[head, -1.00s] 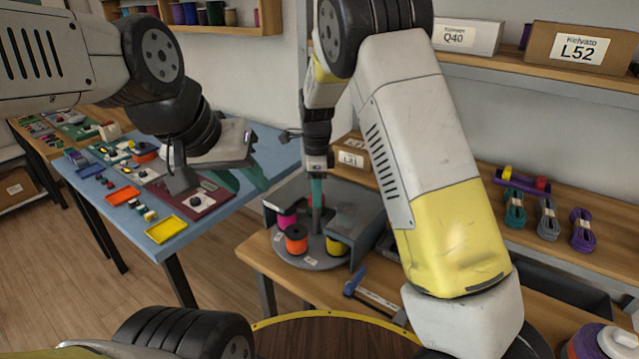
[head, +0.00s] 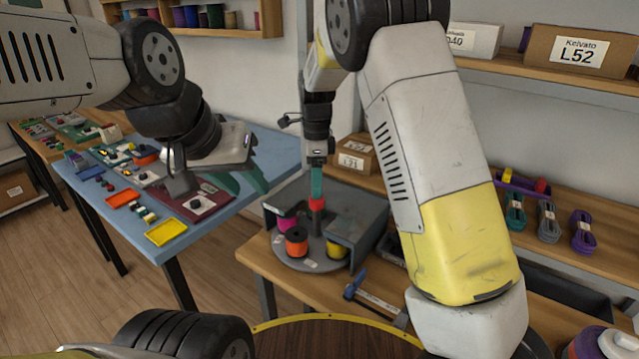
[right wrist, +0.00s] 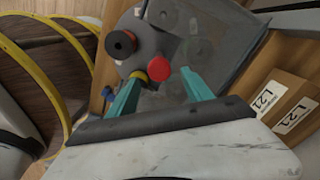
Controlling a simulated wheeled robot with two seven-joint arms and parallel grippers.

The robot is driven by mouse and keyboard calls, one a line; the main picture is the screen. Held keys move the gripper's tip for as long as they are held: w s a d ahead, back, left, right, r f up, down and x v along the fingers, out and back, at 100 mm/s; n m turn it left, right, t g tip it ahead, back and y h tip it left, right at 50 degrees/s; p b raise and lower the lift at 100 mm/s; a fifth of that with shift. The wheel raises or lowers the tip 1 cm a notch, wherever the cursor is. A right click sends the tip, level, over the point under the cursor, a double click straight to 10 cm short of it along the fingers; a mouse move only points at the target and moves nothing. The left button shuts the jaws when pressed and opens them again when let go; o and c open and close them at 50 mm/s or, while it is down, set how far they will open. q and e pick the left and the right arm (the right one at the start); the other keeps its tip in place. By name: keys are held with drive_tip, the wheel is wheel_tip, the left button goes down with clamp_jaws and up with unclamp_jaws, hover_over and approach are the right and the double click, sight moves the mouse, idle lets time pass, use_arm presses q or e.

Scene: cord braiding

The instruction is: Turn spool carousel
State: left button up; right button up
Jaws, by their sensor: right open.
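The spool carousel is a grey round plate (head: 300,262) on the wooden bench, partly under a grey cover (head: 357,225). An orange spool (head: 296,244), a pink spool (head: 287,222) and a yellow spool (head: 336,250) stand on it. A red knob (head: 317,204) tops its centre post. My right gripper (head: 317,188) points down just above the knob. In the right wrist view it (right wrist: 160,92) is open, with its teal fingers apart and the red knob near the gap. My left gripper (head: 244,182) hangs over the blue table, its teal fingers apart and empty.
The blue table (head: 235,208) at left holds trays and small parts. A blue-handled tool (head: 357,284) lies on the bench in front of the carousel. A cardboard box (head: 356,157) stands behind it. Cord bundles (head: 548,222) sit on the right-hand shelf.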

drive_tip(key=shift+r, duration=1.6)
drive_tip(key=shift+s+d+r, duration=0.1)
drive_tip(key=shift+d+r, duration=0.1)
drive_tip(key=shift+r, duration=0.05)
drive_tip(key=s+d+r+n+t+y, duration=0.2)
drive_tip(key=s+d+r+n+y, duration=0.1)
drive_tip(key=s+d+r+n, duration=0.7)
drive_tip(key=s+d+r+n+t, duration=0.1)
drive_tip(key=s+d+n, duration=0.3)
drive_tip(key=s, duration=0.4)
drive_tip(key=s+d+r+n+t, duration=0.1)
drive_tip(key=s+d+n+t, duration=0.2)
drive_tip(key=s, duration=0.5)
drive_tip(key=shift+d+n+h, duration=0.4)
drive_tip(key=shift+d, duration=0.1)
